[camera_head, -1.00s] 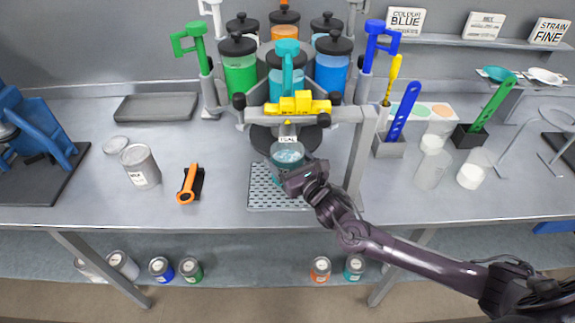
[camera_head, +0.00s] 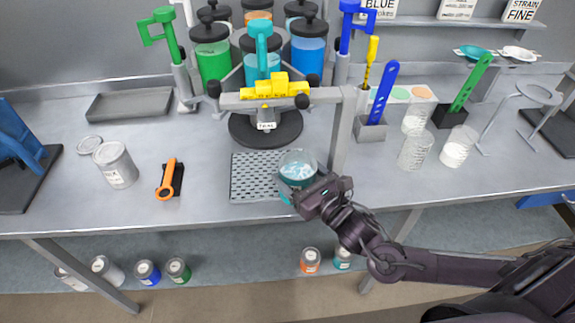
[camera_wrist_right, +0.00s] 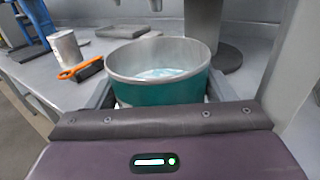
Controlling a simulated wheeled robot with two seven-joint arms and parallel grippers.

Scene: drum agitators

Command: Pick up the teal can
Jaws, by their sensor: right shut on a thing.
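The teal can (camera_head: 297,170) is open at the top, with pale, light-blue contents inside. It is at the right edge of the perforated grey tray (camera_head: 245,178), in front of the dispenser. My right gripper (camera_head: 300,190) is shut on the can from the front right. In the right wrist view the teal can (camera_wrist_right: 160,80) stands upright between the two fingers. Whether its base touches the tray is hidden. Another teal can (camera_head: 342,258) stands on the shelf below the table. My left gripper is not in view.
The dispenser with a yellow block (camera_head: 275,88) and a grey post (camera_head: 346,125) stands behind the can. Clear cups (camera_head: 415,148) stand to the right. The front table edge is close.

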